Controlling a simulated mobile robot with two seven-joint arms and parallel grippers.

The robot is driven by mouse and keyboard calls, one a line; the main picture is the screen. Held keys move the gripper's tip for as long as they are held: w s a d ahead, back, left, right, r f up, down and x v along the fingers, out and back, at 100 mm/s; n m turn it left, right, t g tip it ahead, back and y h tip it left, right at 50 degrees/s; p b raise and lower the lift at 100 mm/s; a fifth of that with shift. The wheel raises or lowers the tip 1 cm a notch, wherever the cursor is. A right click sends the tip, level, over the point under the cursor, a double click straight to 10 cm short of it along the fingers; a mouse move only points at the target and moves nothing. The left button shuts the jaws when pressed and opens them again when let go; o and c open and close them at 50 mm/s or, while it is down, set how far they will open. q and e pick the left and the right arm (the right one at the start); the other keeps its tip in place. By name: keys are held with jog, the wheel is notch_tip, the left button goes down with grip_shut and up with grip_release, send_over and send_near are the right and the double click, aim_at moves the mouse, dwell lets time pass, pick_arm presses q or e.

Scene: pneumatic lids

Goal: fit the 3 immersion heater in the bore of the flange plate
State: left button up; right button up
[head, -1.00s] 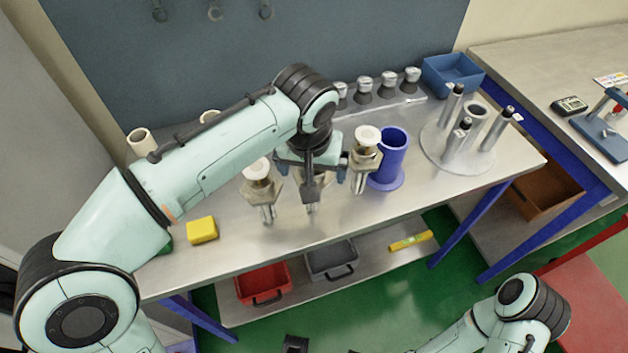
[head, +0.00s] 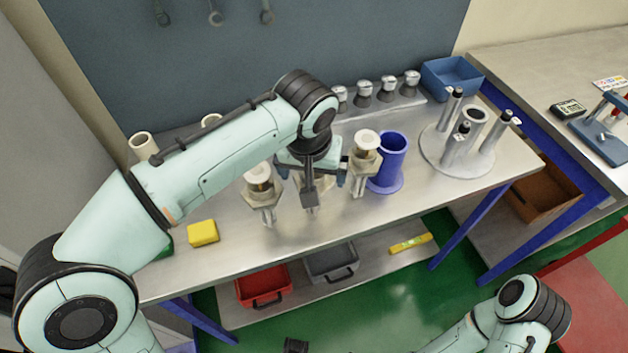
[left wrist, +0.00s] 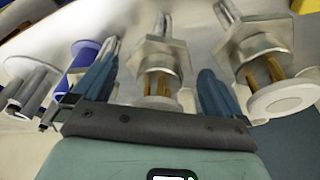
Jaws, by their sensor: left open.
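Three immersion heaters with pale round caps, hex bodies and metal elements pointing down stand in a row: left heater (head: 259,177), middle heater (head: 311,208), right heater (head: 365,158). My left gripper (head: 311,180) is over the middle heater and hides most of it. In the left wrist view my open fingers (left wrist: 157,72) stand either side of the middle heater (left wrist: 160,55), with gaps visible; the right-hand one (left wrist: 257,50) is outside them. A round grey plate (head: 437,150), apparently the flange plate, carries an upright open tube and three dark-tipped posts. The hand of my right arm is unclear at the bottom edge.
A blue hollow cylinder (head: 391,160) stands close right of the right heater. A yellow block (head: 203,232) lies at the front left. Several knobs (head: 388,88) and a blue bin (head: 452,76) stand at the back. The front right of the bench (head: 440,190) is clear.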

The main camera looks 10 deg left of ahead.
pick_arm(q)
jog(key=c, duration=0.9)
pick_arm(e)
jog(key=shift+s, duration=0.15)
